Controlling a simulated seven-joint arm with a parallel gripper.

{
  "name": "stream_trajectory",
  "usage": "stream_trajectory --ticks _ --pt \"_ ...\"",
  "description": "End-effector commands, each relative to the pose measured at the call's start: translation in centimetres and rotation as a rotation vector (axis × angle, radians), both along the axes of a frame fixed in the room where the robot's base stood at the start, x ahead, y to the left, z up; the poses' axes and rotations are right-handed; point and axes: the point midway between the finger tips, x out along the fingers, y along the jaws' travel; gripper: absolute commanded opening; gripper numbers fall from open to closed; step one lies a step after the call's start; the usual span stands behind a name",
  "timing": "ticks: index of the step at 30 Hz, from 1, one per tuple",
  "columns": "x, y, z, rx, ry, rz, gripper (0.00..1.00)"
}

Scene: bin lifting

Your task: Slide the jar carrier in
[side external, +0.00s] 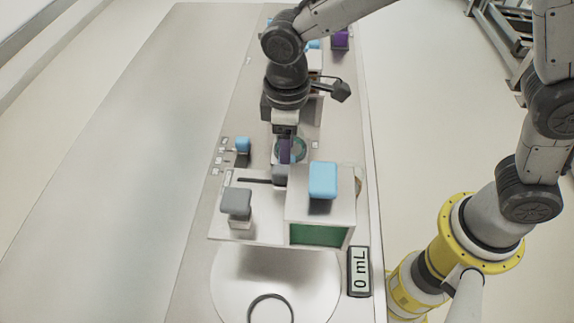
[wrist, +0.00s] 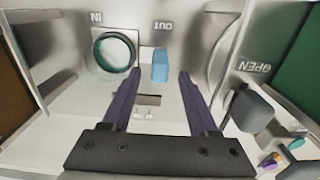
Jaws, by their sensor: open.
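My gripper (wrist: 160,76) points down with its two dark purple fingers apart. In the wrist view a light blue handle (wrist: 160,65) shows between the fingertips; I cannot tell whether a finger touches it. To its left is a round jar or cup with a dark teal rim (wrist: 114,50), below the label "IN". The label "OUT" is above the handle. I take the handle and the round vessel to be the jar carrier, but their link is not clear. In the side view my gripper (side external: 285,153) hides the handle, and the teal rim (side external: 299,149) shows just right of the fingers.
A white housing (side external: 330,212) with a light blue block (side external: 323,180) on top stands close in front of the gripper. A grey knob (side external: 236,203) stands left of it. Another light blue knob (side external: 242,145) is left of the gripper. A "0 mL" display (side external: 359,271) is at the front right.

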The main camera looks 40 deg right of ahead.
Motion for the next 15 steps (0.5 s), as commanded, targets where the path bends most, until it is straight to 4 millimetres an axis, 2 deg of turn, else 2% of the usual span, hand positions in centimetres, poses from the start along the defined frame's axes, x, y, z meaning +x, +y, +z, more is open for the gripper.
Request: stream_trajectory --ticks 1,6,15 --pt "-0.1 -0.1 -1.1 -0.003 0.004 0.0 0.6" --pt "-0.1 -0.1 -3.9 -0.002 0.004 -0.001 0.6" --pt "0.0 0.0 -5.9 0.0 0.0 -0.001 0.6"
